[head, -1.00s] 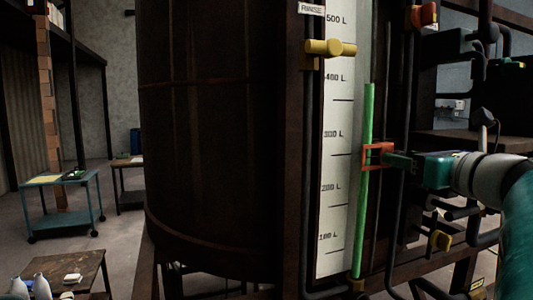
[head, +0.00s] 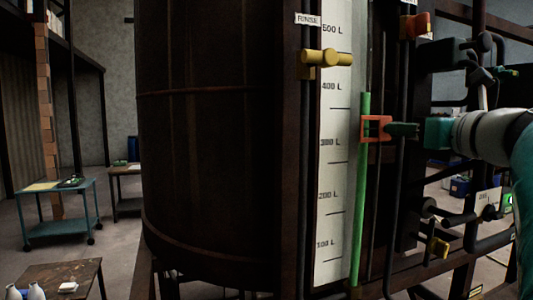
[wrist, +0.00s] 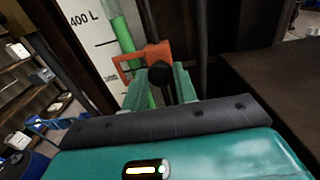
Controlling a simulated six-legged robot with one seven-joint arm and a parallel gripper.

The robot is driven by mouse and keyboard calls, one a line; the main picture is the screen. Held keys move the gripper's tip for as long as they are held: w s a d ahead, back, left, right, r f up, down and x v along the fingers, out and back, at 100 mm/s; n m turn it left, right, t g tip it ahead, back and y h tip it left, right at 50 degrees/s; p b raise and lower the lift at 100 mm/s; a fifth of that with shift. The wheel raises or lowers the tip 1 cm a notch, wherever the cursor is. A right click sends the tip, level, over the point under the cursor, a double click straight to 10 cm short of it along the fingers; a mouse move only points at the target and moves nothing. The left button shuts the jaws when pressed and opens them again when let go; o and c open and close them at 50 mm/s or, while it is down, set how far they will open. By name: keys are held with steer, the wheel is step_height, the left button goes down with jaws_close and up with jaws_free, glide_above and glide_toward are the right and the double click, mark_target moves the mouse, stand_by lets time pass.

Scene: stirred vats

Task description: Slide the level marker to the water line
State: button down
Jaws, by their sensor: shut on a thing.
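The level marker (head: 376,128) is an orange-red square frame around the gauge tube in the head view. It also shows in the wrist view (wrist: 130,66). The green liquid column (head: 361,190) ends at its water line (head: 365,94), a little below the 400 L mark. The marker sits lower, between 300 L and 400 L. My gripper (head: 396,130) is at the marker's right side. In the wrist view its teal fingers (wrist: 165,84) are shut on the marker's dark round knob (wrist: 159,75).
The white scale board (head: 334,170) stands left of the tube. A yellow valve (head: 327,58) labelled RINSE sits above left, and an orange valve (head: 414,25) above right. A dark vertical pipe (head: 400,200) runs close to my gripper.

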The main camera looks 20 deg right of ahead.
step_height(320, 180, up, 7)
steer(key=shift+r, duration=0.1)
stand_by(0.3)
steer(key=c, duration=1.1)
jaws_free()
steer(key=s, duration=1.3)
steer(key=shift+s+d, duration=0.15)
steer(key=shift+s, duration=0.25)
steer(key=shift+w, duration=0.1)
